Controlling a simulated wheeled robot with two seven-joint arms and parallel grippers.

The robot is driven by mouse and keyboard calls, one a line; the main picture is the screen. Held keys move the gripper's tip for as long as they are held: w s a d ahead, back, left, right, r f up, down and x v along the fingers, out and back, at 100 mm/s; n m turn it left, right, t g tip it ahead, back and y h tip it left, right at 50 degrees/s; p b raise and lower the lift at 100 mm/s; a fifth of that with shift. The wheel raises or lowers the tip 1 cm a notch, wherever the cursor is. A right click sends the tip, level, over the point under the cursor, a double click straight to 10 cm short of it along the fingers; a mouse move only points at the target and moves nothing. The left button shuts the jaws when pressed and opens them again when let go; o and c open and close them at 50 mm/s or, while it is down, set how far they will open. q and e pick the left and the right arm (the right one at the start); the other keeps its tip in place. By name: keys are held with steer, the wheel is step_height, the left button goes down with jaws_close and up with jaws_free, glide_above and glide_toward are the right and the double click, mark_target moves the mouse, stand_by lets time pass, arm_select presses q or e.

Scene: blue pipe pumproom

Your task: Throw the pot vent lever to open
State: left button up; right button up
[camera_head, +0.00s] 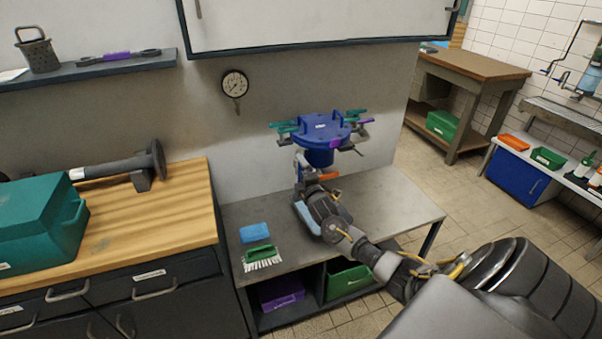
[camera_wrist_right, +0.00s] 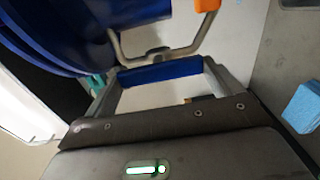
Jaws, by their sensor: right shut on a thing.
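The blue pot (camera_head: 319,157) with its flat blue lid and green clamp handles stands at the back of the grey bench, against the wall. My right gripper (camera_head: 303,168) is low beside the pot's front left, shut on what looks like its vent lever. An orange-ended part (camera_head: 328,177) shows just right of the gripper. In the right wrist view a bent metal rod (camera_wrist_right: 160,52) and an orange end (camera_wrist_right: 207,5) are at the fingertips (camera_wrist_right: 160,74), beside the blue pot wall (camera_wrist_right: 60,35). The exact grip is hard to make out. My left gripper is out of view.
On the grey bench (camera_head: 395,203) lie a blue sponge (camera_head: 254,232) and a green brush (camera_head: 261,257), left of my right arm. A wooden counter (camera_head: 150,225) with a teal box (camera_head: 35,225) stands left. A gauge (camera_head: 235,85) hangs on the wall. The bench's right part is clear.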

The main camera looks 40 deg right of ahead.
stand_by(0.3)
steer(key=o, duration=0.7)
steer(key=b+v, duration=0.1)
steer(key=v, duration=0.9)
steer(key=shift+s+a, duration=0.2)
steer(key=shift+s, duration=0.15)
